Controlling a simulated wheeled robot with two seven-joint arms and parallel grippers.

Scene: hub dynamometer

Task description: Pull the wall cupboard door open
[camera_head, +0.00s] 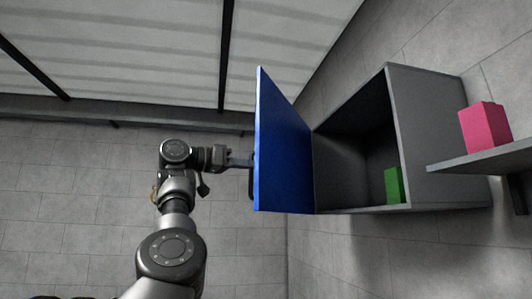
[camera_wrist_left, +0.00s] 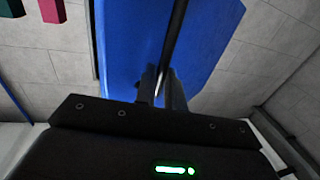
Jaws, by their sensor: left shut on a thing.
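The wall cupboard (camera_head: 430,130) is a grey box on the wall at the right in the head view. Its blue door (camera_head: 282,150) stands wide open, swung out to the left, and the dark inside shows. My left gripper (camera_head: 247,163) is shut on the dark door handle (camera_head: 252,182) on the door's outer face. In the left wrist view the fingers (camera_wrist_left: 163,92) close around the dark handle bar (camera_wrist_left: 174,40), in front of the blue door (camera_wrist_left: 125,50). My right gripper is not in view.
A green block (camera_head: 394,186) stands inside the cupboard near its front right. A pink block (camera_head: 485,127) sits on a grey shelf (camera_head: 480,160) to the right of the cupboard. Tiled walls lie behind, and the space left of my arm is clear.

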